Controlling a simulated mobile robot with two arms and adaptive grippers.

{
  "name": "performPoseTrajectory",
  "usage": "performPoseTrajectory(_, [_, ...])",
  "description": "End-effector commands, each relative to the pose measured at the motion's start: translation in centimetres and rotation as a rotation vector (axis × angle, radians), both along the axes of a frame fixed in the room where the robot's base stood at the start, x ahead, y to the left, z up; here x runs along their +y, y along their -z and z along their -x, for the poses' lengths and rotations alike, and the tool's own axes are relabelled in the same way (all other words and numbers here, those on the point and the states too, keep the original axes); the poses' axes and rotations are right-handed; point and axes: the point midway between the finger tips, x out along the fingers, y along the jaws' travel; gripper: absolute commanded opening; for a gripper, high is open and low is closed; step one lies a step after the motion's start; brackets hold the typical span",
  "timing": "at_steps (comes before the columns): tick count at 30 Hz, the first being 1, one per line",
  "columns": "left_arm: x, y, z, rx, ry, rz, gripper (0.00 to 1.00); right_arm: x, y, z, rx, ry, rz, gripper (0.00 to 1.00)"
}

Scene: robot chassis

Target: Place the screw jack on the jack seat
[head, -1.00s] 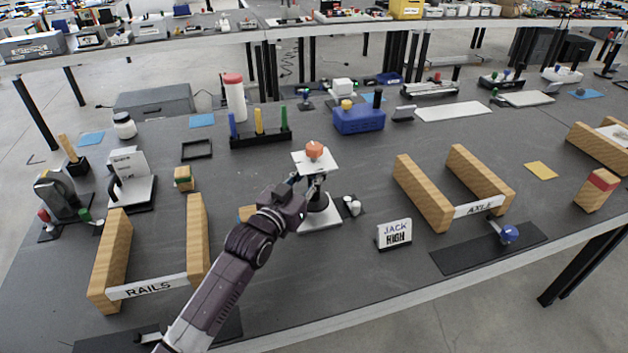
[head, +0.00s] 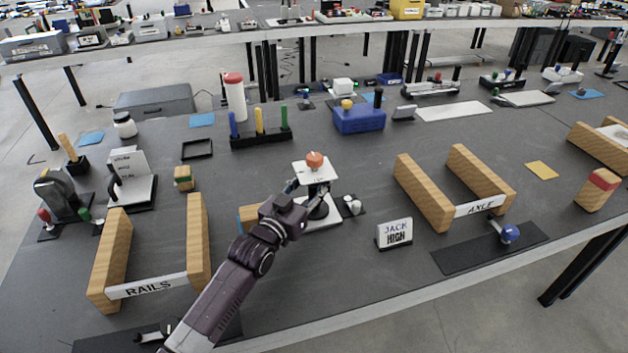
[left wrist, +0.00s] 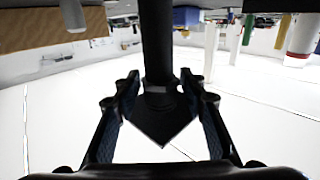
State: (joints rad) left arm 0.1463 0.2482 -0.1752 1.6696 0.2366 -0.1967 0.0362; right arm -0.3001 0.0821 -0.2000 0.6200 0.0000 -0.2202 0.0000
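The screw jack has a dark post, a white square top plate (head: 318,173) and an orange knob (head: 315,160). It stands upright near the middle of the table in the head view. My left gripper (head: 304,200) comes at it from the lower left, its fingers on both sides of the post under the plate. In the left wrist view, the dark post (left wrist: 157,45) runs between the two fingers. The gripper looks shut on it. A white base plate, likely the jack seat (head: 328,221), lies below. Whether the foot touches it is unclear. My right gripper is not in view.
A JACK HIGH sign (head: 394,234) stands right of the jack. A small white object (head: 353,205) sits beside the base plate. Wooden rails (head: 198,240) stand left, and the AXLE rails (head: 423,192) right. A rack of coloured posts (head: 260,133) is behind. Table between is free.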

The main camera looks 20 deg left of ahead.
Motion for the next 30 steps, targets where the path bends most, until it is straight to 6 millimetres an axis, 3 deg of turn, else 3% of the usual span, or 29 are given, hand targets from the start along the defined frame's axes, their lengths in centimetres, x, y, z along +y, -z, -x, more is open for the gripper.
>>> performPoseTrajectory(5, [0.1,-0.2,0.4,0.0,0.0,0.0,0.39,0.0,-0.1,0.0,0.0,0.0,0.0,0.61])
performPoseTrajectory(21, [1.8,-0.1,9.5,0.002,0.0,-0.001,0.39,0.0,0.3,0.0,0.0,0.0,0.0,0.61])
performPoseTrajectory(30, [2.3,-0.3,11.7,-0.001,0.0,-0.001,0.39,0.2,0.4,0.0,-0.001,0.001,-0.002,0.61])
